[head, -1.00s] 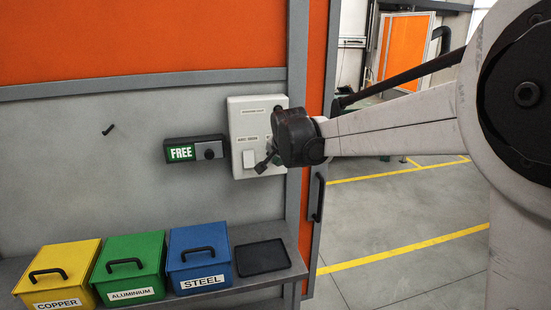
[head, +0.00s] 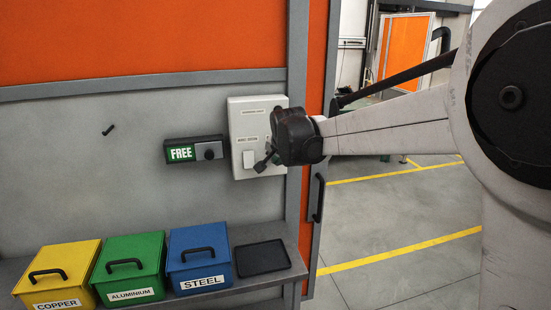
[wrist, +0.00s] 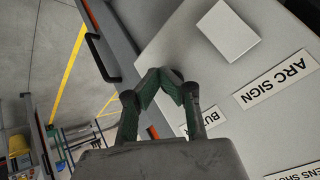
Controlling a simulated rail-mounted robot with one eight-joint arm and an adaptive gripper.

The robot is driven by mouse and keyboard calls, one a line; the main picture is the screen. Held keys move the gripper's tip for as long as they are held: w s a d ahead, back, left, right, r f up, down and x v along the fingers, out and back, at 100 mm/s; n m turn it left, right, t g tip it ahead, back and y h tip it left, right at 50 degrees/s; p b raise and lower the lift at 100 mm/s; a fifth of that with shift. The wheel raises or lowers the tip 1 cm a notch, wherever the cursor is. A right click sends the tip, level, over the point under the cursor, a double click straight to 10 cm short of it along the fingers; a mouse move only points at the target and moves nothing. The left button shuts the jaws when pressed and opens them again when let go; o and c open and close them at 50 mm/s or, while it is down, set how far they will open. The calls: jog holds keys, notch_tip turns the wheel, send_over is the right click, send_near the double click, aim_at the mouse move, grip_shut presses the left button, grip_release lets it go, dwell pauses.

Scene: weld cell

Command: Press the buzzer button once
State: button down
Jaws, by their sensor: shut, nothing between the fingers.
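A pale control box (head: 243,112) hangs on the grey wall in the head view. It has small labels and a white rocker plate (head: 249,159), which also shows in the wrist view (wrist: 228,30). In the wrist view one label (wrist: 277,82) reads ARC SIGN and another label (wrist: 207,118), starting "BU", is partly hidden behind a finger. My gripper (head: 264,163) is in front of the box's lower right part. Its green-and-black fingers (wrist: 165,76) are shut together and empty, close to the box face. The buzzer button is not clearly visible; contact cannot be told.
A dark sign unit (head: 194,150) reading FREE is left of the box. Below, yellow (head: 58,265), green (head: 130,260) and blue (head: 200,252) bins and a black tray (head: 262,258) sit on a shelf. A door handle (head: 317,198) is at right.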

jog(key=shift+w, duration=0.15)
dwell(0.5)
jog(key=shift+s+d, duration=0.25)
jog(key=shift+s, duration=0.6)
jog(key=s, duration=0.1)
jog(key=s+d, duration=0.1)
jog(key=s, duration=0.2)
jog(key=shift+s+d, duration=0.25)
jog(key=shift+s, duration=0.15)
jog(key=shift+d+b, duration=0.1)
jog(key=shift+b, duration=0.2)
